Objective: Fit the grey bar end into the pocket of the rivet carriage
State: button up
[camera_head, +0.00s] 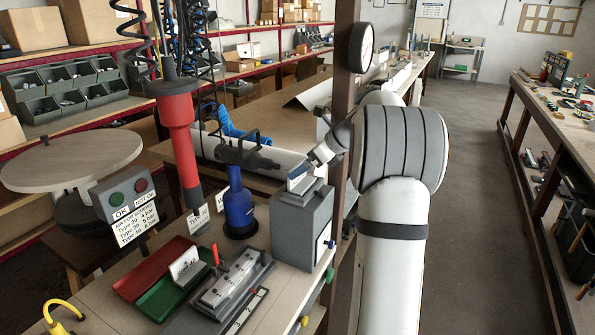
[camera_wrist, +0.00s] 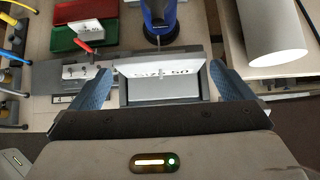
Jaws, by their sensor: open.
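My gripper (camera_wrist: 165,72) is open, with blue fingers at both sides of a white plate (camera_wrist: 160,66) marked 50. The plate stands at the grey box (camera_wrist: 160,92); a gap shows by the right finger, and contact at the left is unclear. In the head view my gripper (camera_head: 308,164) is over the grey box (camera_head: 303,230). A grey fixture (camera_head: 233,280) with a pale top plate and a red lever (camera_head: 215,255) looks like the rivet carriage; it also shows in the wrist view (camera_wrist: 75,85). I cannot pick out the grey bar end for certain.
A blue tool (camera_head: 238,205) stands behind the box and a red one (camera_head: 178,140) hangs nearby. Red (camera_head: 150,265) and green (camera_head: 172,295) trays lie left of the fixture. A button panel (camera_head: 127,200) stands further left. A white roll (camera_wrist: 272,35) lies at right.

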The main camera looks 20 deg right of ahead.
jog(key=v, duration=0.8)
jog(key=s+a+f+n+g+h, duration=0.1)
jog(key=s+a+f+n+g, duration=0.1)
jog(key=s+a+n, duration=0.5)
jog(key=s+a+f+n+g+h, duration=0.1)
jog(key=s+a+n, duration=0.5)
jog(key=a, duration=0.4)
jog(key=s+a+f+n+h, duration=0.1)
jog(key=s+a+f+n, duration=0.2)
jog(key=s+n, duration=0.4)
jog(key=s+a+f+n+g+h, duration=0.1)
jog(key=s+a+f+n+h, duration=0.1)
jog(key=s+a+f+n, duration=0.2)
jog(key=s+f+n, duration=0.2)
jog(key=s+n, duration=0.2)
jog(key=s, duration=0.2)
jog(key=shift+h, duration=0.3)
jog(key=shift+d, duration=0.15)
